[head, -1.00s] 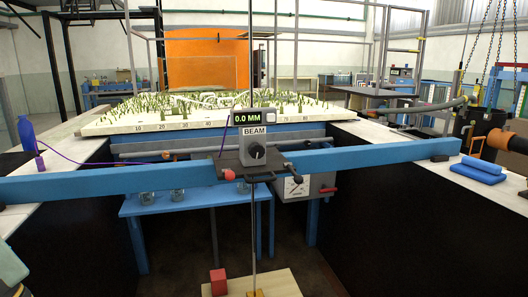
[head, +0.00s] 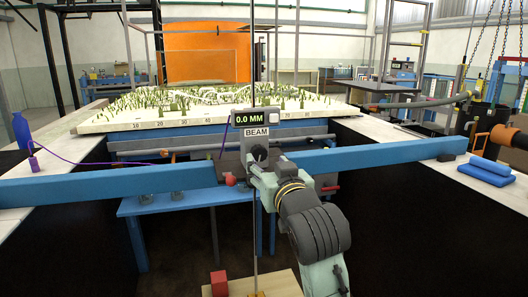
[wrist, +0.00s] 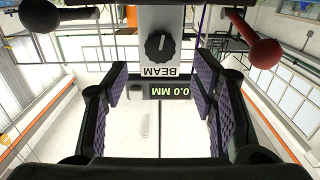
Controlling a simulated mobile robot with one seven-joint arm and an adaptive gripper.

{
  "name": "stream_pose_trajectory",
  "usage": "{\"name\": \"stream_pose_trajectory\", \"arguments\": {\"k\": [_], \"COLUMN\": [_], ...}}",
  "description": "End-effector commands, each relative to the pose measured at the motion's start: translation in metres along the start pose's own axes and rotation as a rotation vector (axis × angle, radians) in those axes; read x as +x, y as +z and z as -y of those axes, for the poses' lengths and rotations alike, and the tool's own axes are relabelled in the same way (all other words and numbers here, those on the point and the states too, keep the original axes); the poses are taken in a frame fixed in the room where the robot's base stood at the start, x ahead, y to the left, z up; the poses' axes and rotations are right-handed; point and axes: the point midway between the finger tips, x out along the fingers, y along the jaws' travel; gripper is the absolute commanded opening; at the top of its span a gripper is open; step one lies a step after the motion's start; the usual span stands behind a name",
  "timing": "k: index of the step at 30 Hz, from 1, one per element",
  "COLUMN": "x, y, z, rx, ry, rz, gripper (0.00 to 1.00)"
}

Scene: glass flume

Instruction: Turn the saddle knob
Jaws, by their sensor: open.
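The saddle knob is a round black dial with a white pointer line on a grey box marked BEAM. In the wrist view the knob (wrist: 159,46) is in plain sight, upper middle, and the label reads upside down. In the head view the knob (head: 258,152) is partly hidden behind my gripper (head: 262,166). The saddle (head: 229,165) sits on the blue beam (head: 100,188). In the wrist view my gripper (wrist: 160,82) is open, its purple ridged pads apart with nothing between them. The knob appears beyond the fingertips, not gripped.
A display (head: 250,118) above the knob reads 0.0 MM. A red ball handle (wrist: 265,53) and a black ball handle (wrist: 39,14) flank the box in the wrist view. A thin vertical rod (head: 255,235) hangs below the saddle.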

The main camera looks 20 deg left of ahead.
Motion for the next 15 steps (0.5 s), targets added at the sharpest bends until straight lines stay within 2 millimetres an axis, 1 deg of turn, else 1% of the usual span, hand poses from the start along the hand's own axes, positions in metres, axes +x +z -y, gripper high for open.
{"name": "stream_pose_trajectory", "arguments": {"k": [1,6,10,15], "x": [0.011,0.043,0.060,0.071], "y": [-0.002,-0.002,-0.002,-0.001], "z": [0.000,0.000,0.001,0.001], "rx": [0.002,0.002,0.000,-0.001], "ry": [-0.001,-0.001,-0.001,0.000], "rz": [0.003,0.003,0.000,-0.001], "gripper": [0.52,0.52,0.52,0.52]}}
